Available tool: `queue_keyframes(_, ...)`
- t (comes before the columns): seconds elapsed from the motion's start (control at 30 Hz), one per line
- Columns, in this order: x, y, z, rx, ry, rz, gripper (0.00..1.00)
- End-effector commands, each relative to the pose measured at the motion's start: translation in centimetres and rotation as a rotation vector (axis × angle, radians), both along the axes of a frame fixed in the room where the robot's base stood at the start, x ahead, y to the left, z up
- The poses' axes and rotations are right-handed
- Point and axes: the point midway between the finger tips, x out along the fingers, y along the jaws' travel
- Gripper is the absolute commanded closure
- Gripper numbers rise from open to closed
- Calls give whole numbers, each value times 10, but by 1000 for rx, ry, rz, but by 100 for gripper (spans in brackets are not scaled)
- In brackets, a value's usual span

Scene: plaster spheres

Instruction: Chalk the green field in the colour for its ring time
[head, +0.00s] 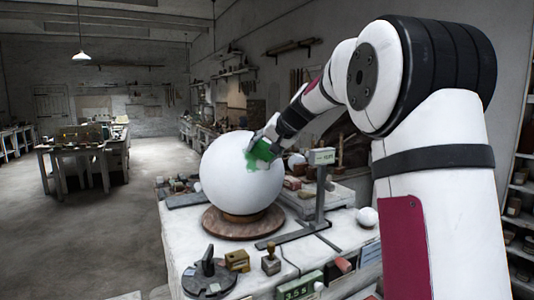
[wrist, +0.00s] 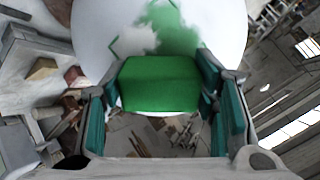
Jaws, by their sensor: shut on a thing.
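A large white plaster sphere (head: 235,190) sits on a round brown base (head: 225,222) on the workbench. My gripper (head: 266,146) is at the sphere's upper right, shut on a green block (wrist: 160,85). The block is at or very near the surface; exact contact is hidden. A patch of green chalk (wrist: 170,32) covers part of the sphere beyond the block. Thin green corner marks (wrist: 113,45) show beside the patch. A green-framed display (head: 298,290) at the bench front seems to read 3.5 s.
A grey stand with a small display (head: 321,156) rises right of the sphere. A small white ball (head: 367,217), a dark round holder (head: 208,280), a brass-coloured block (head: 237,260) and a stamp-like piece (head: 270,262) stand on the bench. Open floor lies left.

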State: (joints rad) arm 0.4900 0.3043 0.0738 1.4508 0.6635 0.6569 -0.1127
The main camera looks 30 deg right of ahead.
Motion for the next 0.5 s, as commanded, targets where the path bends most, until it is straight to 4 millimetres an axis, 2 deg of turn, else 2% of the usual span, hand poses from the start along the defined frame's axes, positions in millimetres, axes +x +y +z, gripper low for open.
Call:
queue_keyframes(0.3,6,13,10,-1,-1,1,79)
queue_keyframes(0.5,7,13,11,0,-1,0,79)
